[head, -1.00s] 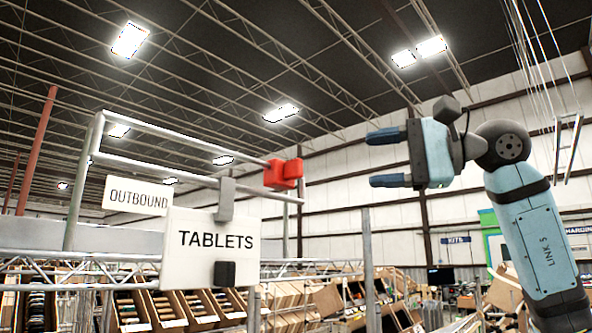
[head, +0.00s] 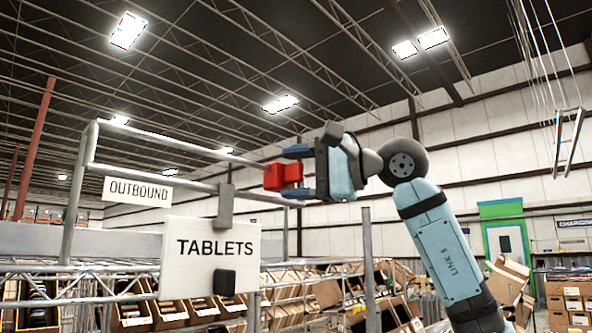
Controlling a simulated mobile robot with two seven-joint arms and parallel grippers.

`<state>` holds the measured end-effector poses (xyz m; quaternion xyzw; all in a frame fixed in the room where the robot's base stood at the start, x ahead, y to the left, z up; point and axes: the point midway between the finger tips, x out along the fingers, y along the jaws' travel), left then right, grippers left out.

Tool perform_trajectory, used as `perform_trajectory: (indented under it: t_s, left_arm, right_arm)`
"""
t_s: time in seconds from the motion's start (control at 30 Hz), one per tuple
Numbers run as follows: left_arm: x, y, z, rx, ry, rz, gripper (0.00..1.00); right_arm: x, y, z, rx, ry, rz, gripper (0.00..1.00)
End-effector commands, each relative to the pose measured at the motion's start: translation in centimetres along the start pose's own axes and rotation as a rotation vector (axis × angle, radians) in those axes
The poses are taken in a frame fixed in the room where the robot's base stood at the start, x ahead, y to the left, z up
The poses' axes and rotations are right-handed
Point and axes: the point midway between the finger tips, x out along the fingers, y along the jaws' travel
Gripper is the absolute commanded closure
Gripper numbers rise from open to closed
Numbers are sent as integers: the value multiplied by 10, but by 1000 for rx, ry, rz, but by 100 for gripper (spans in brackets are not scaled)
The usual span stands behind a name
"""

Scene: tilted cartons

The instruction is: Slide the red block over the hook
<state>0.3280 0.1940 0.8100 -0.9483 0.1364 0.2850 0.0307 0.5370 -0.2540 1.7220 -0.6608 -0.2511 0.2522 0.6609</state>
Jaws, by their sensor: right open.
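The red block (head: 279,177) is on the right end of the upper metal rail (head: 178,146). A grey hook-shaped clip (head: 225,204) hangs from the lower rail above the TABLETS sign (head: 212,254). My right gripper (head: 294,172) comes in from the right with its two blue fingers pointing left. One finger is above the block's right part and the other below it. The jaws are open; whether a finger touches the block I cannot tell. My left gripper is not in view.
The rails join an upright post (head: 75,195) at the left. An OUTBOUND sign (head: 138,191) hangs near it. A small dark block (head: 224,282) is on the TABLETS sign. Racks of tilted cartons (head: 170,308) stand behind and below.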

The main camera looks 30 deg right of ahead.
Motion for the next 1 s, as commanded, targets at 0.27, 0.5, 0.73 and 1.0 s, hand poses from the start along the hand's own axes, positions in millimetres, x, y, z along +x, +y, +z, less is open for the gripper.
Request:
perform_trajectory:
  t_s: [0.27, 0.5, 0.73, 1.0]
  left_arm:
    - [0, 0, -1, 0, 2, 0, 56]
    - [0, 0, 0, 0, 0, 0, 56]
    - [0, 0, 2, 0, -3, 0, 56]
    - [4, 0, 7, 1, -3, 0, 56]
  right_arm:
    - [0, 0, 0, 0, 0, -1, 59]
    - [0, -2, 1, -1, 0, -4, 94]
    - [16, -4, 44, -7, -4, -8, 95]
    - [38, -4, 99, -3, -3, -12, 94]
